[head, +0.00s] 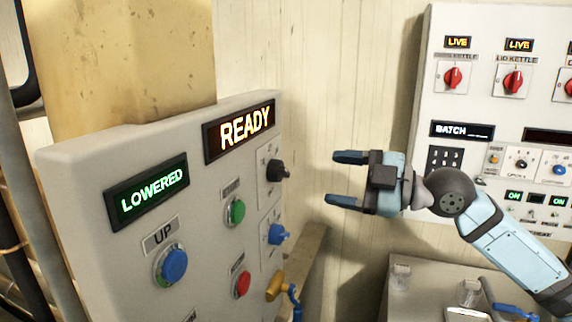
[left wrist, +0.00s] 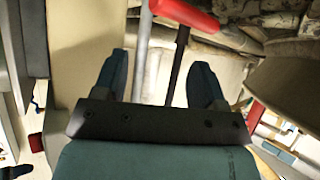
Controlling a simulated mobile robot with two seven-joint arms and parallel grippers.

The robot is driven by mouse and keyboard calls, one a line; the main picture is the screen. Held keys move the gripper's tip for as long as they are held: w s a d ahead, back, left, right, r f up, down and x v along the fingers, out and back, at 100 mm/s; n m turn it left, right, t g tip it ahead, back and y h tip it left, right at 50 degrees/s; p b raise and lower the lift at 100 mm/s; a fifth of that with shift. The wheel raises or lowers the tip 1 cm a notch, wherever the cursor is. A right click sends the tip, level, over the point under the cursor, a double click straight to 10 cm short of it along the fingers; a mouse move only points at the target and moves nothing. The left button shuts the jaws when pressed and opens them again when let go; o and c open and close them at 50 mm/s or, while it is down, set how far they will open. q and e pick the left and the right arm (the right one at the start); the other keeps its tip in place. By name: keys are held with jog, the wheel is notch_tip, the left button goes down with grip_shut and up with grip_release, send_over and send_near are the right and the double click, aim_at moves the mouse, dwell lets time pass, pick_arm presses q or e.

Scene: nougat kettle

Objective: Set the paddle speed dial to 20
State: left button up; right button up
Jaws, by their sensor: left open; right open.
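A grey control panel (head: 90,230) fills the left of the head view. A black knob (head: 277,171) and a blue knob (head: 278,235) sit at its right side on pale plates. Their labels are too small to read, so I cannot tell which dial is the paddle speed dial or its setting. My right gripper (head: 344,179) is open and empty, its fingers pointing left toward the black knob with a gap between. My left gripper (left wrist: 160,72) shows only in the left wrist view, open, with nothing clearly held.
The left panel has a READY display (head: 240,131), a LOWERED display (head: 147,191), a blue button (head: 173,265), a green button (head: 236,211) and a red button (head: 241,284). A second panel (head: 440,110) with red switches hangs at right. A red-ended bar (left wrist: 185,14) lies beyond my left fingers.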

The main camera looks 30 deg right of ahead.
aim_at(287, 172)
jog(key=p+x, duration=0.3)
jog(key=x, duration=0.6)
jog(key=shift+w+a, duration=0.25)
jog(key=c, duration=0.9)
